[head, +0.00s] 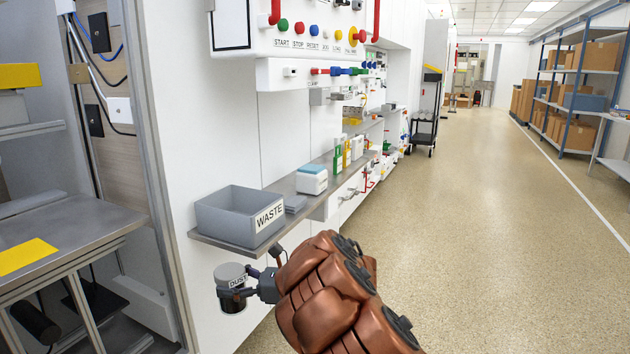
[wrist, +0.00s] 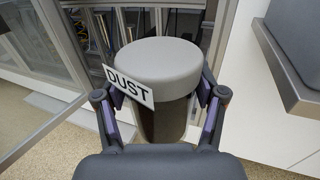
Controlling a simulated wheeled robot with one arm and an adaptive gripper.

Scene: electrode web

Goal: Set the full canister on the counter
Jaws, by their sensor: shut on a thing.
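The canister (head: 231,289) is a dark, see-through cylinder with a grey lid and a white label reading DUST. My gripper (head: 250,287) is shut on it from the right, below the level of the counter. In the wrist view the canister (wrist: 158,75) stands upright between the two fingers of my gripper (wrist: 160,103), one on each side. The canister's body looks dark; how full it is I cannot tell. The counter (head: 290,187) is a narrow grey shelf along the white wall, above and behind the canister.
A grey WASTE bin (head: 238,214) takes up the near end of the counter. A white and blue box (head: 312,179) and green and yellow bottles (head: 342,155) stand farther along. A metal-framed bay with a grey worktop (head: 75,232) is at left. The floor (head: 480,220) at right is clear.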

